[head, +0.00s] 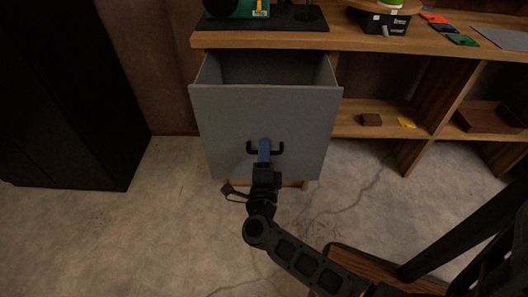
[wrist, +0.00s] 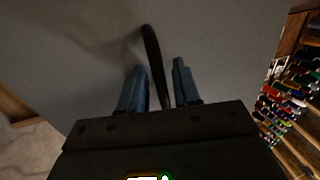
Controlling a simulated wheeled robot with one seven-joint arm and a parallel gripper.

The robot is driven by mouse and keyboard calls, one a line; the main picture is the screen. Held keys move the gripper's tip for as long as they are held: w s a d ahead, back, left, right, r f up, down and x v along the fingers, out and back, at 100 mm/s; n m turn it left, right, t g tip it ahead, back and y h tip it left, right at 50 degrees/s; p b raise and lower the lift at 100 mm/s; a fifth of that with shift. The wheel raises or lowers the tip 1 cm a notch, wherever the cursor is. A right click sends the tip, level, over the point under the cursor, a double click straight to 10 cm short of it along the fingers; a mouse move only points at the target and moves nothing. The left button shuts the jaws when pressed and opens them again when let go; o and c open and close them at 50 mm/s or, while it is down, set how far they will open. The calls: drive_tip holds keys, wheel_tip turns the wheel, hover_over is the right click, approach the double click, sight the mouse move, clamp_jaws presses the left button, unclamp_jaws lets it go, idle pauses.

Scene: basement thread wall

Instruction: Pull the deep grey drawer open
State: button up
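The deep grey drawer (head: 225,118) stands pulled out from under the wooden bench top, with its open inside showing from above. Its dark U-shaped handle (head: 280,148) is at the lower middle of the front. My gripper (head: 264,150) is at the handle, with its blue fingers over the middle of it. In the wrist view my gripper (wrist: 160,84) has its two fingers apart, one on each side of the dark handle (wrist: 153,55), with some space beside the handle. The grey drawer front (wrist: 85,50) fills much of that view.
The wooden bench top (head: 375,42) carries a green object, a black box and coloured cards. A black cabinet (head: 65,110) stands left. Concrete floor (head: 165,220) in front is clear.

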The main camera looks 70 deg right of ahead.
drive_tip(key=v, duration=0.7)
drive_tip(key=shift+s+a, duration=0.25)
drive_tip(key=shift+a, duration=0.1)
drive_tip(key=shift+f, duration=0.1)
drive_tip(key=s+a+r+n+t+y, duration=0.4)
drive_tip(key=s+a+r+n+y, duration=0.45)
drive_tip(key=n, duration=0.75)
drive_tip(key=s+a+r+n+t+y, duration=0.4)
drive_tip(key=s+a+r+n+y, duration=0.45)
drive_tip(key=n, duration=0.65)
wheel_tip(320, 180, up, 18)
drive_tip(key=y+p, duration=0.1)
drive_tip(key=p, duration=1.8)
drive_tip(key=shift+s+f+n+g+y, duration=0.2)
drive_tip(key=shift+f+n+g+y, duration=0.05)
drive_tip(key=shift+n+g+y, duration=0.05)
